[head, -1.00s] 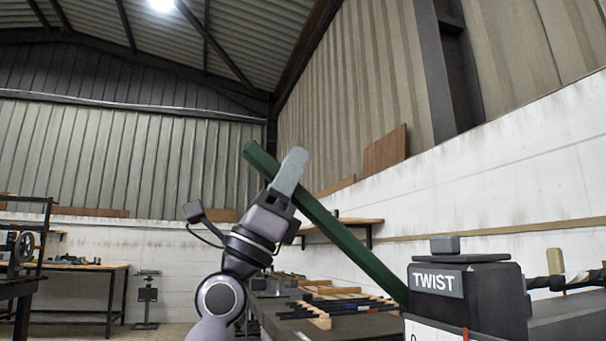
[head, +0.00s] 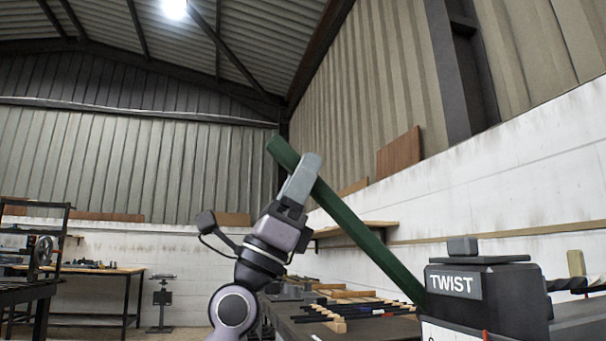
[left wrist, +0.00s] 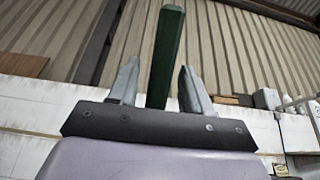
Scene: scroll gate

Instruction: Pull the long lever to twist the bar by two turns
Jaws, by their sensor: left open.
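The long lever (head: 352,224) is a straight green bar. It slants from the upper left down to the black machine labelled TWIST (head: 492,299) at the lower right. My left gripper (head: 312,165) is at the upper part of the lever, its finger overlapping the bar in the head view. In the left wrist view the lever (left wrist: 167,62) stands between the two grey fingers, with gaps on both sides, so the gripper is open around or just before it. The bar being twisted (head: 566,283) shows only partly at the right edge. My right gripper is not in view.
A workbench (head: 375,327) with wooden and black strips lies behind my left arm. Another bench (head: 100,270) stands at the far left, with a small stand (head: 161,297) near it. A white wall runs behind the machine. The air around the lever's upper end is clear.

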